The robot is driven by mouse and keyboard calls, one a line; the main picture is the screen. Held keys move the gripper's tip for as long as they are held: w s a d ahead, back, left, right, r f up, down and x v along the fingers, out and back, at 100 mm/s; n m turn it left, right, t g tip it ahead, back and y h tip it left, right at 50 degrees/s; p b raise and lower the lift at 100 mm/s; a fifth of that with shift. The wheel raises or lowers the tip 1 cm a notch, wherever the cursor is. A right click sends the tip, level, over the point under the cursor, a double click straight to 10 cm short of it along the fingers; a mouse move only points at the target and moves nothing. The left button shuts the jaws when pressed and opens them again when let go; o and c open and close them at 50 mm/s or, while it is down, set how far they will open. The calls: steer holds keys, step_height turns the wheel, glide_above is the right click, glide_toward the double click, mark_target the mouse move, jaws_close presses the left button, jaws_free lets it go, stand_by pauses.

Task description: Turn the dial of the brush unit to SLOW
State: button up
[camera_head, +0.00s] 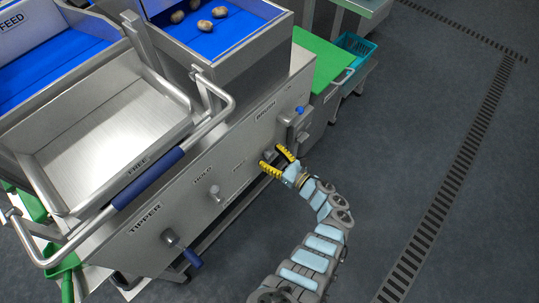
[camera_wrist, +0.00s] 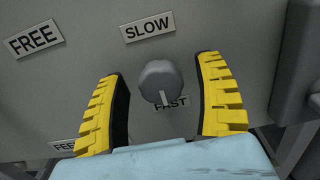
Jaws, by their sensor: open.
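The dial (camera_wrist: 160,80) is a grey round knob on the metal panel, and its pale pointer mark points down at the FAST label (camera_wrist: 178,103). The SLOW label (camera_wrist: 147,27) is above the dial. My gripper (camera_wrist: 160,68) is open, with one yellow ribbed finger on each side of the dial. Gaps show between both fingers and the knob in the wrist view. In the head view my gripper (camera_head: 271,157) is at the panel below the BRUSH label (camera_head: 266,110), and the dial (camera_head: 268,154) shows small between the fingers.
A FREE label (camera_wrist: 34,39) is at upper left in the wrist view, and a grey upright part (camera_wrist: 297,65) stands right of the right finger. The floor at right is clear.

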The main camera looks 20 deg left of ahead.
steer(key=shift+w+a, duration=0.1)
steer(key=shift+a, duration=0.2)
steer(key=shift+c, duration=0.3)
steer(key=c, duration=1.1)
